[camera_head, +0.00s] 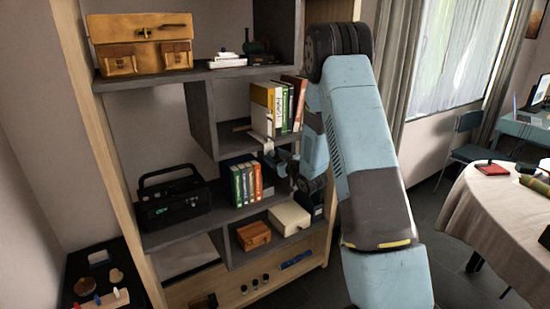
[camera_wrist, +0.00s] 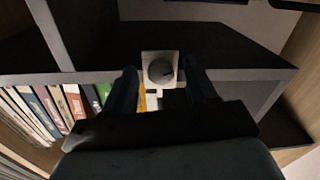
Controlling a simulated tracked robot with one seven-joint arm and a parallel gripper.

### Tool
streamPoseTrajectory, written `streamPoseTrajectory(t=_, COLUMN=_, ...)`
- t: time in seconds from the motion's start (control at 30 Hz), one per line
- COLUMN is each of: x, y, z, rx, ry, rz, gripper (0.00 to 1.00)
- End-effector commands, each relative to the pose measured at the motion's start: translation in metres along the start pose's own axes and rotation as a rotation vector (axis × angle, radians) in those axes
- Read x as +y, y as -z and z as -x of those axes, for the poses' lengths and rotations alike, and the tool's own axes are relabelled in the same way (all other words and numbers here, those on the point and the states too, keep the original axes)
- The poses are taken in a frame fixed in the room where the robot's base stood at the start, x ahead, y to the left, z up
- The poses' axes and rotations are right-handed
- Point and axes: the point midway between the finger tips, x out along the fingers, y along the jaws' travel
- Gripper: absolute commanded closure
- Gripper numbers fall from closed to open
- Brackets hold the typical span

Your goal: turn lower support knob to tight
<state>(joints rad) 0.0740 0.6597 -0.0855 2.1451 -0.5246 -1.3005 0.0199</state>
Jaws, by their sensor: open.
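The knob (camera_wrist: 161,71) is a round grey dial with a dark pointer mark toward its right side. It sits on a square pale plate (camera_wrist: 148,57) at the front edge of a shelf board. My open gripper (camera_wrist: 163,84) has one dark finger on each side of the knob's lower area in the wrist view, with gaps to the plate; I see no contact. In the head view my gripper (camera_head: 276,157) is at the middle of the shelf unit, in front of the books, and its fingers are small there. The knob's face cannot be made out in that view.
Upright books (camera_head: 277,106) stand just above my gripper, and more books (camera_head: 245,183) stand below it. A black radio (camera_head: 173,198) is on the left shelf. A cream box (camera_head: 289,218) and an orange case (camera_head: 253,236) lie lower. A round table (camera_head: 497,208) stands at right.

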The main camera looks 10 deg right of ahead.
Motion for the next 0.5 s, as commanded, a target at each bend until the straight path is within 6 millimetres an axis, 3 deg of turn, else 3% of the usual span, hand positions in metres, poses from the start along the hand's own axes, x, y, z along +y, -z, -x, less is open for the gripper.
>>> streamPoseTrajectory(t=0.33, x=0.0, y=0.0002, z=-0.0031, rx=0.0, ry=0.0, rz=0.0, gripper=0.43)
streamPoseTrajectory(t=0.5, x=0.0, y=0.0003, z=-0.003, rx=0.0, ry=0.0, rz=0.0, gripper=0.6)
